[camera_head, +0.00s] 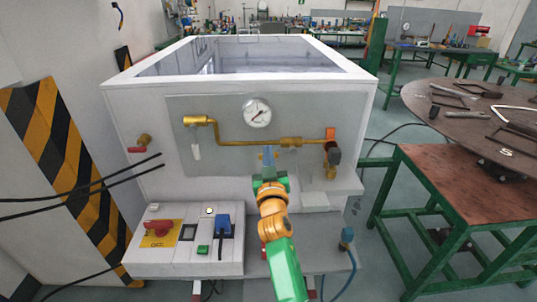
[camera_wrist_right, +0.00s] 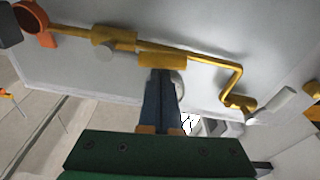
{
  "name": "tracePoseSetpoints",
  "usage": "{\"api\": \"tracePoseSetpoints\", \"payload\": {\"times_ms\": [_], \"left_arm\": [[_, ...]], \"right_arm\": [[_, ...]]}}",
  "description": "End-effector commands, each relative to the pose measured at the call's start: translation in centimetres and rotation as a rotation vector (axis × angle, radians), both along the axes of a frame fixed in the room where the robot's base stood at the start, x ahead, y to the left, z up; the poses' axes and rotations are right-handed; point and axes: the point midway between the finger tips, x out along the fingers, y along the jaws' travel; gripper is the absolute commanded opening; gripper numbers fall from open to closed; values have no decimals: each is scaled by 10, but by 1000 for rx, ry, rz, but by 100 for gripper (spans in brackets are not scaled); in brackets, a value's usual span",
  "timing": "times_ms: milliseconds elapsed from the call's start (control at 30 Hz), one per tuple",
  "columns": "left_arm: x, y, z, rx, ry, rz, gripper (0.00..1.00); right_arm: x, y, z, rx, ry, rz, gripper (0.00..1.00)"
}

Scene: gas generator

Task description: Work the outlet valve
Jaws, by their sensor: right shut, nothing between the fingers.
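The brass pipe (camera_head: 240,143) runs across the grey front panel of the white tank. At its right end are an orange fitting (camera_head: 330,133) and a dark red-and-grey part (camera_head: 334,154). A separate small brass tap with a red handle (camera_head: 138,149) sits at the panel's left. I cannot tell which of these is the outlet valve. My right gripper (camera_head: 268,153) has its blue fingers shut and empty, just below the pipe's middle. In the right wrist view, the fingertips (camera_wrist_right: 161,72) lie close to a brass fitting (camera_wrist_right: 162,60); contact is unclear. My left gripper is out of view.
A round pressure gauge (camera_head: 257,113) sits above the pipe. A control box with a red switch (camera_head: 158,227) stands below left. A green-framed table (camera_head: 455,180) is at the right. Black cables (camera_head: 90,185) cross at the left.

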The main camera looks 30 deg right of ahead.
Motion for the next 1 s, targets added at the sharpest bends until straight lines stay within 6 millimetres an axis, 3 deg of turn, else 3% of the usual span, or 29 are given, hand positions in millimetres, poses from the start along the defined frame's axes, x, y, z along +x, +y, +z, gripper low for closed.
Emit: {"api": "tracePoseSetpoints", "payload": {"times_ms": [667,1000], "left_arm": [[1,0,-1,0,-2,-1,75],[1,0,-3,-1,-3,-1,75]], "right_arm": [[0,0,-9,-107,66,1,0],[-1,-1,-23,-268,167,1,0]]}}
